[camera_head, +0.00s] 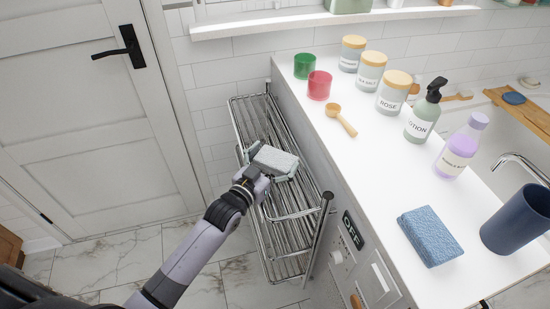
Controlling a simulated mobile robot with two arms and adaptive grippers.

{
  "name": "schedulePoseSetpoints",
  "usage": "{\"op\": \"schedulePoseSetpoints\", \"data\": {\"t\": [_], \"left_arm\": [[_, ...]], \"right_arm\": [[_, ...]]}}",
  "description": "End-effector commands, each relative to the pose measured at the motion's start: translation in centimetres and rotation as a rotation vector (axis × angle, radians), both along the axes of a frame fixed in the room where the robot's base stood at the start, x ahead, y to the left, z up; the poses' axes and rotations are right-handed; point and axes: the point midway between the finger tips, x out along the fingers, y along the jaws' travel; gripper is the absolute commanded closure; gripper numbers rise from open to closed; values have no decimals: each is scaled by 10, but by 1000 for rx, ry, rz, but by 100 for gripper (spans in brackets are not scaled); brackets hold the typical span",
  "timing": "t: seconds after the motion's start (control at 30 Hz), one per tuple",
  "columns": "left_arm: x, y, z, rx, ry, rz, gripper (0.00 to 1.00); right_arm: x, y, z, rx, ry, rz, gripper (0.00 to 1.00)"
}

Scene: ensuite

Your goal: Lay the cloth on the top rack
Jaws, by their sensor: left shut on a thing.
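A metal wire rack (270,241) with several tiers stands on the floor beside the counter. My left arm reaches in from the bottom left, and its gripper (262,166) is over the upper part of the rack. The gripper is shut on a pale grey-green folded cloth (278,159). The cloth is over the top rack's bars; I cannot tell whether it touches them. The gripper and cloth hide part of the rack. My right gripper is not in view.
The white counter (376,190) right of the rack bears jars, a red cup (319,85), a wooden scoop (341,119), bottles, a blue sponge (430,235) and a dark blue cup (518,220). A white door (85,120) stands left. Marble floor (130,255) left of the rack is clear.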

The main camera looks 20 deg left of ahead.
Motion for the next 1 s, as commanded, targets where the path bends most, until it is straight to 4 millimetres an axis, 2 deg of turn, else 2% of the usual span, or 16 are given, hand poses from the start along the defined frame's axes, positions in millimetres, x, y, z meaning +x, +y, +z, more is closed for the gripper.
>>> {"op": "schedulePoseSetpoints", "data": {"t": [0.27, 0.3, 0.4, 0.77, 0.87, 1.0], "left_arm": [[0, 0, -3, 0, 0, 0, 36], [0, 0, -2, 0, 0, 0, 6], [0, 0, -2, 0, 1, 0, 0], [0, 0, 1, 0, 0, 0, 0], [-8, 3, -1, 1, 4, 1, 0], [-32, 8, 1, 1, 4, -1, 0]], "right_arm": [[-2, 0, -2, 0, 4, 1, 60], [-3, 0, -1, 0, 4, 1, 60], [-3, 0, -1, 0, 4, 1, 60], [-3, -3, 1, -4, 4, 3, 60], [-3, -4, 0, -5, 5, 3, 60], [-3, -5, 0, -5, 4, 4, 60]]}}
